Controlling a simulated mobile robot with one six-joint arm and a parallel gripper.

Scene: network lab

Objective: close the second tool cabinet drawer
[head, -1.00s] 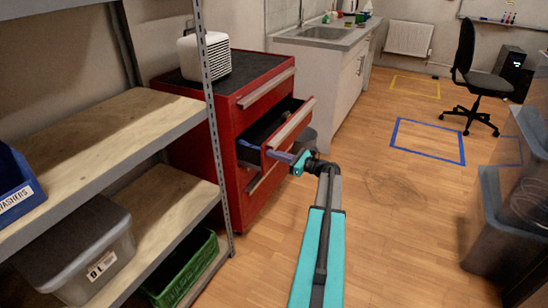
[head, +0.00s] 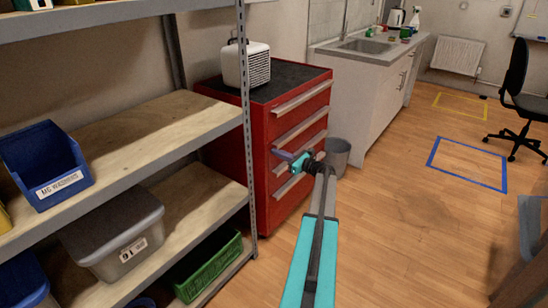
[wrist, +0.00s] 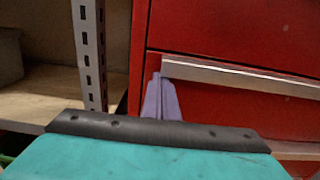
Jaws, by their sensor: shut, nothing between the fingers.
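The red tool cabinet (head: 240,130) stands beyond the shelf rack. Its second drawer, with a pale bar handle (head: 300,127), looks flush with the front, in line with the drawers above and below. My gripper (head: 284,155) is at the cabinet front, lower than the second handle in the picture. In the wrist view its purple fingers (wrist: 161,98) are together and empty, close to the red front, by the left end of a pale handle (wrist: 240,77). I cannot tell which drawer that handle belongs to, or whether the fingers touch it.
A metal shelf rack (head: 246,120) with bins stands close on the left. A white box-shaped appliance (head: 246,64) sits on the cabinet. A grey bin (head: 337,155) stands beside the cabinet, before the sink counter (head: 375,48). The floor (head: 410,220) on the right is open.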

